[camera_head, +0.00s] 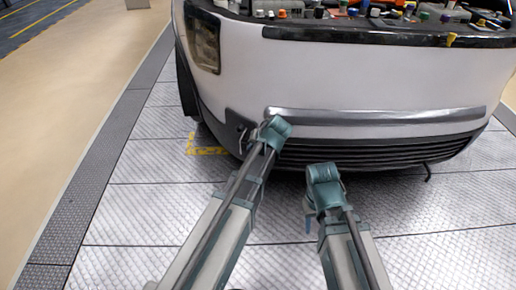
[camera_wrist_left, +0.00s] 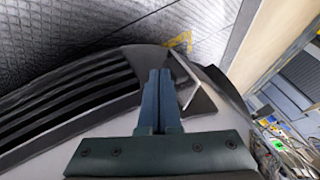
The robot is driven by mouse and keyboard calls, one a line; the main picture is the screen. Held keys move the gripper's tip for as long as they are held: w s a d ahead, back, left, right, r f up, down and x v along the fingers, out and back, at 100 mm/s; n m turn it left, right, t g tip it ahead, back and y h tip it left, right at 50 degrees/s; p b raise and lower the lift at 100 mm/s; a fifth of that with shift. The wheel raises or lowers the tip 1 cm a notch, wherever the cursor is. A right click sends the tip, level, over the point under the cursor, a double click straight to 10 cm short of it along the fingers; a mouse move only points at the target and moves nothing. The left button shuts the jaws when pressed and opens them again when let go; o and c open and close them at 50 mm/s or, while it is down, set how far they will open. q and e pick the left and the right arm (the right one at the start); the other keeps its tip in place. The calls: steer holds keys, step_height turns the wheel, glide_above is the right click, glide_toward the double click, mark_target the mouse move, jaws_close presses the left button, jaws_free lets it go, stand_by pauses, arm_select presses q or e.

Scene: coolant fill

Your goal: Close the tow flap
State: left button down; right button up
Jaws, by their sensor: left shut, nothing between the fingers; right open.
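The tow flap (camera_head: 240,132) is a small dark panel at the left end of the front bumper of the white car. It looks tilted out from the bumper, with a dark gap beside it, though it is small here. In the left wrist view the dark flap (camera_wrist_left: 198,98) lies just right of my fingers, with a thin pale edge. My left gripper (camera_wrist_left: 160,75) is shut and empty, close beside the flap; I cannot tell whether it touches. In the head view my left wrist hides its fingers. My right gripper (camera_head: 308,222) is open, low in front of the grille, its fingers barely visible.
The car's bumper (camera_head: 380,118) and black grille (camera_head: 380,152) stand right in front of both arms. The engine bay (camera_head: 350,14) above is open and full of small coloured parts. A yellow floor mark (camera_head: 207,151) lies left of the bumper. The plate floor at left is clear.

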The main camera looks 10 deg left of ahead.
mark_target(241, 149)
arm_select(q)
steer(key=shift+a, duration=0.1)
stand_by(0.3)
steer(key=shift+s+a+m+t+h, duration=0.4)
steer(key=shift+s+a+m, duration=0.1)
steer(key=shift+a+m, duration=0.45)
steer(key=shift+s+a+m+t+h, duration=0.15)
steer(key=shift+a+m+t+h, duration=0.15)
steer(key=shift+a+m+h, duration=0.5)
steer(key=w+a+m+g+h, duration=0.1)
steer(key=w+a+m+h, duration=0.5)
steer(key=m, duration=0.9)
steer(key=a+h, duration=0.2)
steer(key=a, duration=0.1)
steer(key=shift+a, duration=0.2)
steer(key=shift+w+a, duration=0.1)
steer(key=shift+w, duration=0.3)
